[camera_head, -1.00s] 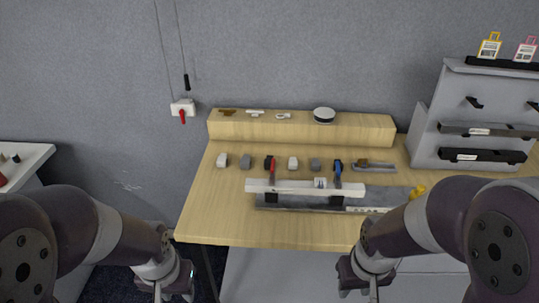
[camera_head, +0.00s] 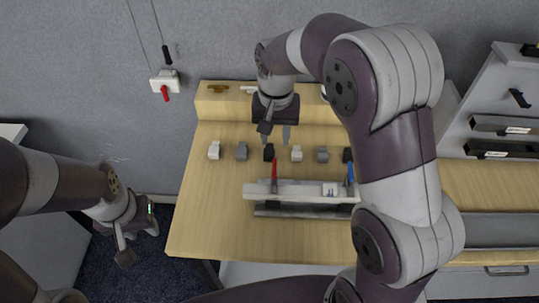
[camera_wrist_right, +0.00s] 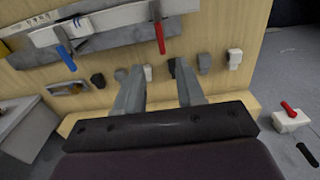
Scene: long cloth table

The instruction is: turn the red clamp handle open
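The red clamp handle (camera_head: 274,176) stands up at the left part of the pale bar (camera_head: 305,188) on the table. In the right wrist view the red handle (camera_wrist_right: 159,33) lies beyond my fingertips, clear of them. My right gripper (camera_head: 276,132) is open and empty above the back of the table, behind the handle; its two spread fingers show in the right wrist view (camera_wrist_right: 153,75). My left gripper (camera_head: 123,250) hangs off the table's left side, away from the clamp; its finger gap cannot be made out.
A blue handle (camera_head: 350,172) stands at the bar's right part, partly beside my right arm. Several small blocks, including a white one (camera_head: 214,150), line the table behind the bar. A wall switch (camera_head: 164,82) has its own red lever. The table's left front is clear.

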